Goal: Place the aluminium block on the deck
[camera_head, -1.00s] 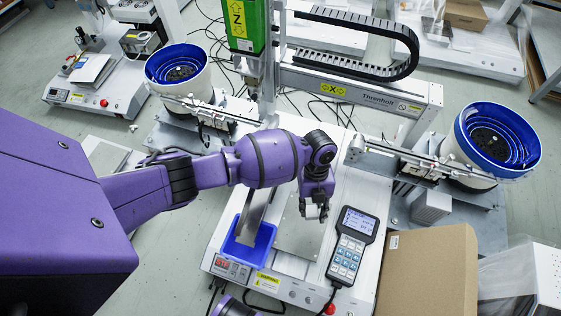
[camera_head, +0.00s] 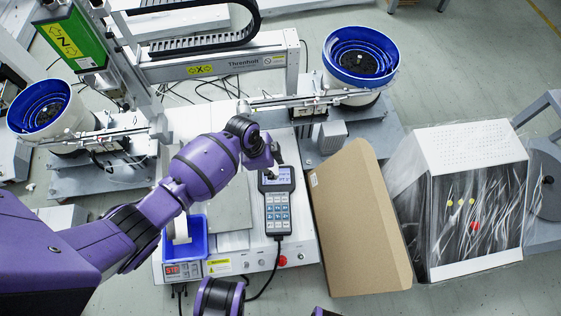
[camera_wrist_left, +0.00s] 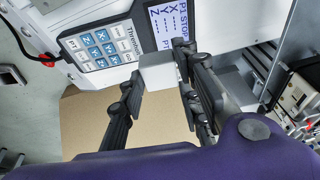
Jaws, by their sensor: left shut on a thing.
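My left gripper (camera_head: 274,168) is over the top end of the handheld pendant (camera_head: 277,205) in the head view. In the left wrist view the left gripper (camera_wrist_left: 160,75) is shut on the aluminium block (camera_wrist_left: 158,72), a small pale grey piece between its fingertips. In the head view the block is mostly hidden by the gripper. The deck (camera_head: 298,222) is the white machine base under the gantry, with a flat grey plate (camera_head: 229,207) left of the pendant. My right gripper is not in view.
A blue bin (camera_head: 198,242) stands at the deck's front left. A cardboard box (camera_head: 355,225) is right of the deck. Bowl feeders stand at left (camera_head: 45,108) and right (camera_head: 360,60). The gantry beam (camera_head: 215,65) crosses behind. A plastic-wrapped white machine (camera_head: 470,190) stands far right.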

